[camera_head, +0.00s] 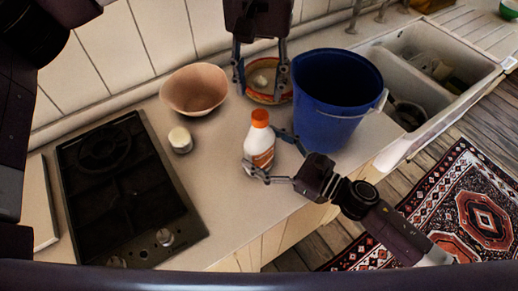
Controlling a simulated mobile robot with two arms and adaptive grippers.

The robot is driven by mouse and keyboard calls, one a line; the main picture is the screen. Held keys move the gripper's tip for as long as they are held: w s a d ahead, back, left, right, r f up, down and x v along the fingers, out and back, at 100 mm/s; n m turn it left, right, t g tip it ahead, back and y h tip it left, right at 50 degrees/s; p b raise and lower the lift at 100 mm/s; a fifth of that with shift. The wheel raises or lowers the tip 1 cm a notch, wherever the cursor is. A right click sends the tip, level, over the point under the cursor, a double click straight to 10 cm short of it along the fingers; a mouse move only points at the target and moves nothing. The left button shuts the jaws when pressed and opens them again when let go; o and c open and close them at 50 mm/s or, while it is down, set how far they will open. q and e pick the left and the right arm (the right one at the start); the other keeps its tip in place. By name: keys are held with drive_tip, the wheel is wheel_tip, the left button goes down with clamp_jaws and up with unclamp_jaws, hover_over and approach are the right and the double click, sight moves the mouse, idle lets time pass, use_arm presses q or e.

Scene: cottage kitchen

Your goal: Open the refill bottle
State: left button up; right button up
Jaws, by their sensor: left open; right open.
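The refill bottle (259,148) is white with an orange cap (260,118) and an orange label low on its side. It stands upright on the counter in the head view, with its cap on. My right gripper (258,155) comes in from the lower right. It is open, with its fingers on either side of the bottle; I cannot tell whether they touch it. My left gripper (262,84) points down behind the bottle, above a patterned plate. It is open, and nothing shows held between its fingers.
A blue bucket (334,112) stands close to the right of the bottle. A pinkish bowl (194,90), a small white jar (180,140) and a black hob (125,190) are to the left. The patterned plate (264,97) is behind. A sink (425,85) lies at the right.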

sight(260, 115)
use_arm(q)
drive_tip(key=shift+d, duration=0.1)
use_arm(e)
drive_tip(key=shift+w+a, duration=0.1)
drive_tip(key=shift+a, duration=0.1)
clamp_jaws()
use_arm(q)
drive_tip(key=m, duration=0.4)
drive_tip(key=shift+f, duration=0.15)
drive_tip(key=shift+m, duration=0.3)
drive_tip(key=shift+f, duration=3.85)
